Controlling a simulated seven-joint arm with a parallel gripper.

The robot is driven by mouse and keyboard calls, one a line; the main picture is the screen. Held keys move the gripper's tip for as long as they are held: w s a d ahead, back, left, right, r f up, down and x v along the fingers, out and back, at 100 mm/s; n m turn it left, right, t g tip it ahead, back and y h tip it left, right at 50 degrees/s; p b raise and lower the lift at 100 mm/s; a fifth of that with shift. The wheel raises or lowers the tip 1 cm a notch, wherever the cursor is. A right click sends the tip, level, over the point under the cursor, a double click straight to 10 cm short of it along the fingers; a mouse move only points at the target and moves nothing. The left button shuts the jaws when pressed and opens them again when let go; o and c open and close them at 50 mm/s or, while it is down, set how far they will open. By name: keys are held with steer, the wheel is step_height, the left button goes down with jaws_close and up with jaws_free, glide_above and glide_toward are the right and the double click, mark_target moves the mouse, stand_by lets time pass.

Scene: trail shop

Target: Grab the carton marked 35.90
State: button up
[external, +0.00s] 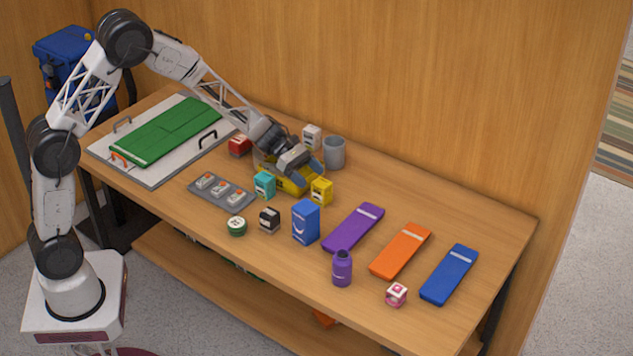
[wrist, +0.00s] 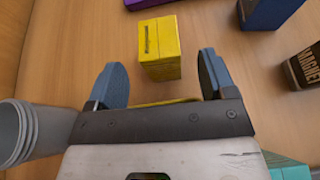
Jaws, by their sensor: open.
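Several small cartons stand on the table, and I can read no 35.90 on any of them. A yellow carton (external: 321,191) stands upright; in the wrist view it (wrist: 160,50) lies ahead of and between my fingertips, with gaps on both sides. My gripper (wrist: 162,76) is open and empty; in the external view it (external: 304,184) is low, just left of the yellow carton. Other cartons are teal (external: 264,185), black (external: 269,220), blue (external: 305,222), red (external: 240,146) and white (external: 312,137). The black one (wrist: 306,68) reads MAGNET.
A grey cup (external: 334,153) stands behind my gripper. A green-and-white tin (external: 237,226), purple bottle (external: 342,268) and pink-and-white cube (external: 396,294) are nearer the front. Purple (external: 354,228), orange (external: 401,250) and blue (external: 449,274) slabs lie right.

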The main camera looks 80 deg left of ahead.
mark_target(316, 180)
steer(key=shift+x, duration=1.7)
steer(key=shift+c, duration=0.2)
steer(key=c, duration=1)
steer(key=shift+r, duration=0.1)
steer(key=shift+r, duration=4.95)
